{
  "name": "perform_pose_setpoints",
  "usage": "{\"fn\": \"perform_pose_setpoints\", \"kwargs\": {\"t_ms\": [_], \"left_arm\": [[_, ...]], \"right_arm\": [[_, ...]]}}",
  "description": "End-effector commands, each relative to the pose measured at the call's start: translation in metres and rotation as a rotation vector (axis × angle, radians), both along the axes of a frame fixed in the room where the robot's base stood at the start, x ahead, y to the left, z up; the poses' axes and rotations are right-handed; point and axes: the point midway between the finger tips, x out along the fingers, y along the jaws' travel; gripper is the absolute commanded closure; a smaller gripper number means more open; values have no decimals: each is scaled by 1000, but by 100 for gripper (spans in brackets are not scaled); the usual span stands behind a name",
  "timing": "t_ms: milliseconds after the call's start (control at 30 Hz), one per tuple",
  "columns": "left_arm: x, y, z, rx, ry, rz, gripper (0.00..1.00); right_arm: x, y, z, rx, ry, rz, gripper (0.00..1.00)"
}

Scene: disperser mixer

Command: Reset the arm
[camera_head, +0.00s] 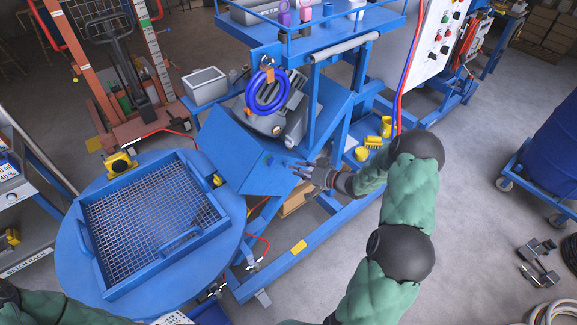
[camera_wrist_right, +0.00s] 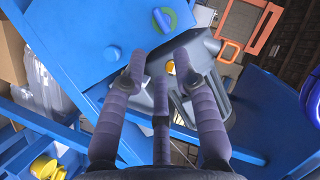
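My right arm with its green sleeve (camera_head: 409,190) comes up from the bottom and bends left at the dark joint. My right gripper (camera_head: 308,170) is beside the right edge of the blue sloped panel (camera_head: 232,148) of the mixer. In the right wrist view its purple-grey fingers (camera_wrist_right: 160,78) stand apart with nothing between them. Beyond the fingers is a grey motor-like body (camera_wrist_right: 215,92) and a blue panel (camera_wrist_right: 105,25). Contact with the machine cannot be told. Part of my left arm (camera_head: 65,308) shows at the bottom left; its gripper is out of view.
A blue round table (camera_head: 72,245) carries a mesh tray (camera_head: 150,210) at the left. Yellow containers (camera_head: 386,126) stand right of my gripper. A blue drum (camera_head: 552,145) stands at the right; grey floor lies between.

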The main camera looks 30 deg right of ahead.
Motion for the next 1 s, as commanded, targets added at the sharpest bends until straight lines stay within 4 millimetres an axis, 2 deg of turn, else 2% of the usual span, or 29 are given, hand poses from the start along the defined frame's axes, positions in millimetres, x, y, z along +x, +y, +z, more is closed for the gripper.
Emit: {"fn": "perform_pose_setpoints", "kwargs": {"t_ms": [200, 767, 867, 967, 1000], "left_arm": [[0, 0, 0, 0, 0, 0, 60], [0, 0, 0, 0, 0, 0, 60], [0, 0, 0, 0, 0, 0, 60], [0, 0, 0, 0, 0, 0, 60], [0, 0, 0, 0, 0, 0, 60]], "right_arm": [[-13, -5, 4, 0, -1, 1, 70], [-14, -5, 4, 0, -1, 1, 70], [-11, 2, -2, 3, 9, -5, 70], [-5, 22, -20, 5, 45, -25, 70], [-3, 34, -30, 3, 70, -34, 70]]}}
